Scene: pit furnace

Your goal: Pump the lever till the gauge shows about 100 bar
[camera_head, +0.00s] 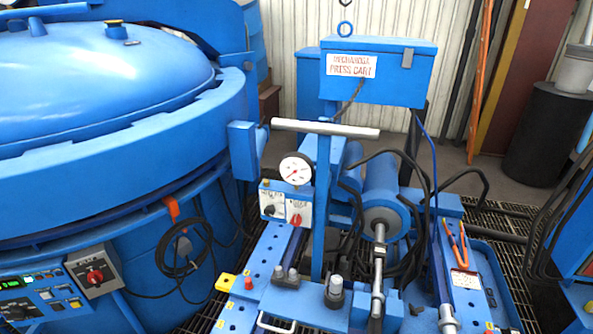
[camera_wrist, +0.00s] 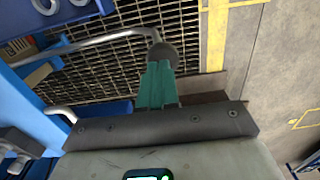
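A grey metal lever (camera_wrist: 100,44) runs across the upper left of the wrist view and ends in a dark round knob (camera_wrist: 163,54). My gripper (camera_wrist: 158,68) shows its teal fingers close together, with the tips at the knob's near side. I cannot tell whether they grip the knob or only touch or overlap it in the picture. My gripper is not in the head view, and I cannot pick out this knob there. The round white pressure gauge (camera_head: 296,169) stands above a small control panel in the head view. Its red needle is too small to read.
A blue press cart (camera_head: 380,72) with cylinders and hoses fills the middle right. A blue furnace lid (camera_head: 100,85) fills the left. A pale crossbar (camera_head: 325,128) tops an upright post. Metal grating (camera_wrist: 120,60) lies below the knob, with bare floor (camera_wrist: 270,80) right.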

